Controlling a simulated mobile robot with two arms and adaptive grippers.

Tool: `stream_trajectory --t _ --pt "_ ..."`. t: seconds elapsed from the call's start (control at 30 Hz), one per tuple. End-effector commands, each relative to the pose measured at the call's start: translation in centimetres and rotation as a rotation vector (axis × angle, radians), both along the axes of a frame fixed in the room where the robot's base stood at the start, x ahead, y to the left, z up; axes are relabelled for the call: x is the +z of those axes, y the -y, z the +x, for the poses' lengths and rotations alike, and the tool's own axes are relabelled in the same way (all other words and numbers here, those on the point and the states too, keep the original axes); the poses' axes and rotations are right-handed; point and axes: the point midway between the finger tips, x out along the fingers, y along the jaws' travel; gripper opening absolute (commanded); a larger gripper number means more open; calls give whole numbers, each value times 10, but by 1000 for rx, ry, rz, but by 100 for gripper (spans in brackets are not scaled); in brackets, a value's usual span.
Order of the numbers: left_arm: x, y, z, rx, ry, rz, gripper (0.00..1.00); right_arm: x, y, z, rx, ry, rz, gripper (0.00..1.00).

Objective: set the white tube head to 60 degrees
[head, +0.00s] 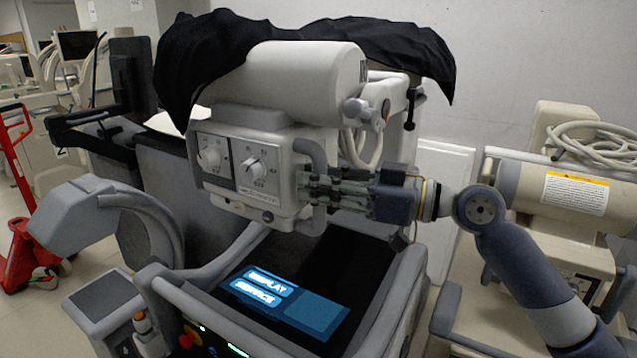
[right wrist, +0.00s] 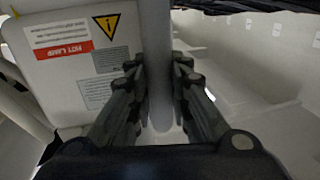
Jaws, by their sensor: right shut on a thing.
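The white tube head (head: 305,80) stands above the cart, its round housing on top. Below the housing is a box (head: 245,175) with two dials on its face. A grey curved handle (head: 311,160) runs down the box's right side. My right gripper (head: 312,188) reaches in from the right and is shut on this handle. In the right wrist view the handle (right wrist: 160,60) stands between the two fingers, beside the box's labelled side (right wrist: 85,65). The fingers hide part of the handle. I cannot read an angle scale. My left gripper is not in view.
A black cloth (head: 215,50) drapes behind and over the tube head. Below it is the cart's dark top with a lit blue display (head: 290,300). Another cart (head: 480,310) stands at the right under my right arm. A red pallet jack (head: 20,220) stands far left.

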Motion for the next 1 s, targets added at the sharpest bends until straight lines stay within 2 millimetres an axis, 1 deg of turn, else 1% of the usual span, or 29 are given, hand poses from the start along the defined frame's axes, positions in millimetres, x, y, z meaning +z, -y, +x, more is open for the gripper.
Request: stream_trajectory --t 0.27,0.47,0.57,0.8,1.0 --pt "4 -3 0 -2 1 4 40 5 -2 -4 1 -37 28 0" --pt "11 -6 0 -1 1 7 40 13 -7 -9 3 -83 65 0" --pt "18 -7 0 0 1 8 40 20 -10 -14 5 -127 99 0" --pt "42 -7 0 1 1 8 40 44 -19 -27 6 -270 204 0" --pt "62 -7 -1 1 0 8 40 61 -24 -34 6 -377 285 0"
